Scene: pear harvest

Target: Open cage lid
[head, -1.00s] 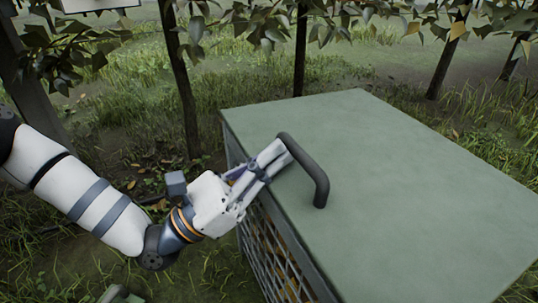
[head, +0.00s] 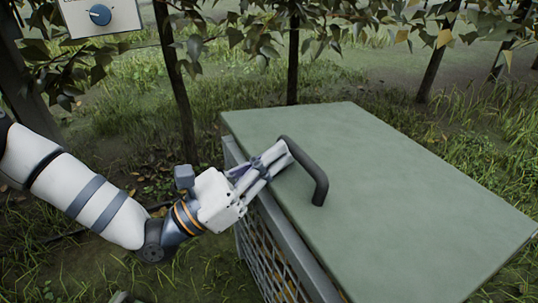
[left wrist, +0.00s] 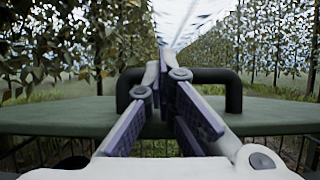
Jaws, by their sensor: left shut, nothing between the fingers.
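The cage (head: 284,262) has wire-mesh sides and stands at the lower right of the head view. Its flat green lid (head: 400,190) is tilted up slightly, with a gap showing above the frame on the near left side. A dark bar handle (head: 318,180) is fixed on the lid near that edge. My left gripper (head: 281,154) is at the handle's far left end, its fingers reaching over the lid edge. It is shut with nothing between the fingers. In the left wrist view the fingers overlap the handle (left wrist: 215,76); exact contact is unclear. My right gripper is out of view.
Several thin tree trunks (head: 176,95) and leafy branches stand behind the cage. Grass surrounds the cage, with open ground on the left.

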